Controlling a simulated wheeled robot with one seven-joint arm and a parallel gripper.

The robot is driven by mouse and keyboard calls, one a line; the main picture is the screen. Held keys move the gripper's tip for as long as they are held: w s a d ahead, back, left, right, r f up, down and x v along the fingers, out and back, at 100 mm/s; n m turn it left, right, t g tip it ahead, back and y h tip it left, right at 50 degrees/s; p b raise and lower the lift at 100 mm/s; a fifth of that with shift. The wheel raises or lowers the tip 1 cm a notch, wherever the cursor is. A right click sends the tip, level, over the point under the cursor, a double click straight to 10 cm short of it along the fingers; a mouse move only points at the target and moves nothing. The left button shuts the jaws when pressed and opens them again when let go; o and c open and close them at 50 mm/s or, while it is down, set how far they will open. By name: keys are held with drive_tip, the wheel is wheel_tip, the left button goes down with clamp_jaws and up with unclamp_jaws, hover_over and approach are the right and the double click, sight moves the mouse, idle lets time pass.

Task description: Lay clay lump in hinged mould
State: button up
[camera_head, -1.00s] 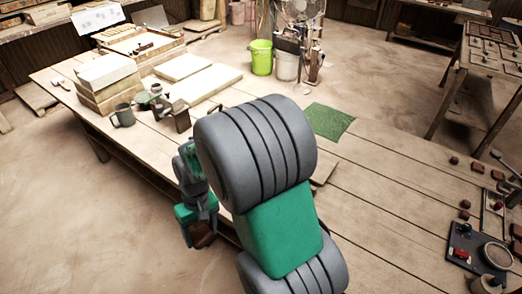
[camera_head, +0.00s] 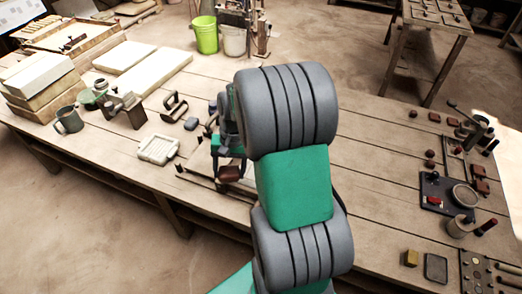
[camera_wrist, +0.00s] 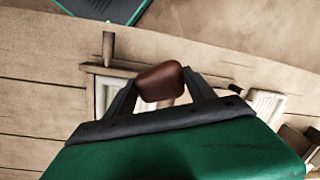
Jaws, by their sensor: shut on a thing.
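My gripper (camera_wrist: 160,88) is shut on the brown clay lump (camera_wrist: 161,81), which sits between its two fingertips. In the head view the lump (camera_head: 230,173) hangs near the table's front edge, left of my arm. Below it is a pale framed piece (camera_wrist: 105,72) with a post at one side, which looks like the hinged mould. My gripper and the lump cover part of it, so I cannot tell how far it is open. The lump appears above the frame, apart from it.
A mug (camera_head: 69,120), a clamp-like tool (camera_head: 126,108) and pale slabs (camera_head: 150,78) are further left. A dark board (camera_head: 447,194) with a round dish is at right. The table between is largely clear.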

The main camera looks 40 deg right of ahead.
drive_tip(key=d+r+m+t, duration=0.1)
drive_tip(key=d+r+m, duration=0.1)
drive_tip(key=d+m, duration=0.65)
drive_tip(key=d+f+b, duration=0.1)
drive_tip(key=f+b, duration=0.1)
drive_tip(key=d+f+n+b, duration=0.1)
drive_tip(key=f+b, duration=0.1)
drive_tip(key=f+n+b, duration=0.1)
drive_tip(key=f+b, duration=0.1)
drive_tip(key=shift+w+d+f+n, duration=0.15)
drive_tip(key=shift+d+f+n, duration=0.15)
drive_tip(key=shift+d, duration=0.1)
drive_tip(key=shift+f, duration=0.75)
drive_tip(key=o, duration=1.7)
drive_tip(key=shift+o, duration=0.2)
drive_tip(key=shift+f, duration=0.1)
